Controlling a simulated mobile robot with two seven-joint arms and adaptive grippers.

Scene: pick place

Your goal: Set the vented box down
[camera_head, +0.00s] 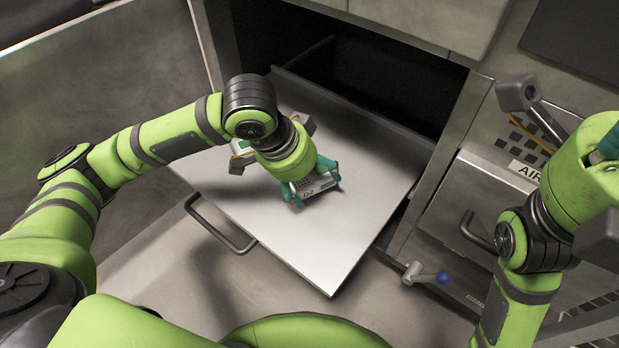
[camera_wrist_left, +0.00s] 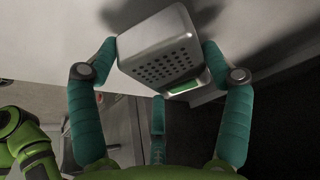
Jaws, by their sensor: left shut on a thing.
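The vented box (camera_head: 318,187) is small and grey, with printed dark marks on one side. My left gripper (camera_head: 308,178) is shut on it, its teal fingers on either side, over the pale pulled-out drawer panel (camera_head: 310,258). I cannot tell whether the box touches the panel. In the left wrist view, the box (camera_wrist_left: 160,35) shows a face with rows of round holes and a green patch below, between the left gripper's fingers (camera_wrist_left: 160,52). Only a bit of teal, possibly my right gripper, shows at the right edge of the head view; its fingertips are hidden.
The panel is bare around the box, with free room toward its front corner. A bar handle (camera_head: 218,226) is at its front left. A dark cabinet opening lies behind. A lever with a blue knob (camera_head: 443,278) and a cabinet front marked "AIR" (camera_head: 524,171) are to the right.

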